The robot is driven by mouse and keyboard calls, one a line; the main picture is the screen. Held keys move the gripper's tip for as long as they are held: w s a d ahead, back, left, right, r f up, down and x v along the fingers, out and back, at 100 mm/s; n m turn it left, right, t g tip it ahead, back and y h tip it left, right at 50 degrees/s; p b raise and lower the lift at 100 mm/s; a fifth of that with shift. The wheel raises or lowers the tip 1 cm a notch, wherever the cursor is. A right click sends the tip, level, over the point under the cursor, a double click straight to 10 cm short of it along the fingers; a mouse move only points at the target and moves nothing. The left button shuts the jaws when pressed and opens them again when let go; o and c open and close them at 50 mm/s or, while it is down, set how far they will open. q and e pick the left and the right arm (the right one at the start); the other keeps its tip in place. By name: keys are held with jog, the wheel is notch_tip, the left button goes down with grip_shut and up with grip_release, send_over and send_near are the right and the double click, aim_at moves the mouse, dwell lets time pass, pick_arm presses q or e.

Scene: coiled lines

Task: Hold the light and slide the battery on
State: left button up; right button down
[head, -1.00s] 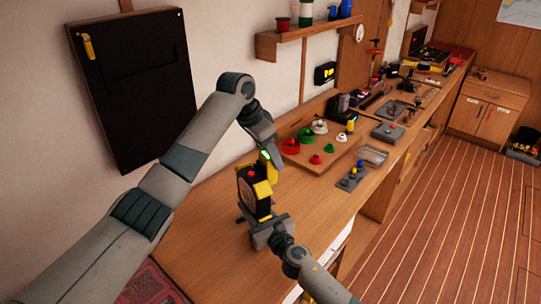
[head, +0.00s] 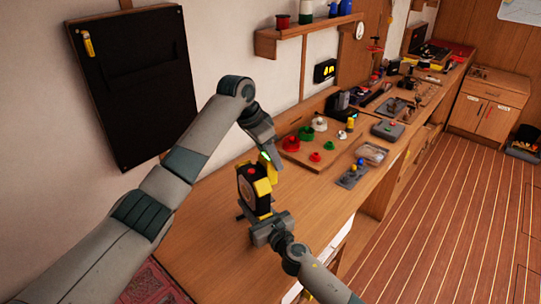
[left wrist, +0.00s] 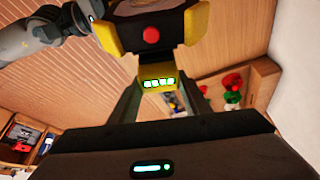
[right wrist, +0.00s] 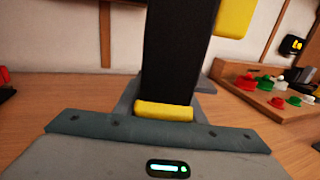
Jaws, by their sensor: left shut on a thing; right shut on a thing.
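The light (head: 247,188) is black and yellow with a red button, and it stands nearly upright above the bench. My right gripper (head: 264,229) is shut on its lower end, where a yellow foot (right wrist: 163,110) shows between the fingers in the right wrist view. My left gripper (head: 267,163) is shut on the yellow battery (left wrist: 157,78), whose row of green lights shows in the left wrist view. The battery is close beside the light's upper part (left wrist: 150,34). I cannot tell whether they touch. The fingers partly hide the battery in the head view.
A wooden board (head: 310,160) with red, green and white pieces lies on the bench behind the grippers. A grey block with a blue knob (head: 353,175) stands to the right. The near bench top (head: 205,245) is clear. A black panel (head: 132,85) hangs at left.

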pick_arm(q)
jog(key=shift+f, duration=2.25)
dwell(1.7)
jog(key=o, duration=1.4)
jog(key=shift+c, duration=0.2)
jog(key=shift+f, duration=0.1)
jog(key=v, duration=1.2)
pick_arm(e)
jog(key=c, duration=1.1)
grip_release()
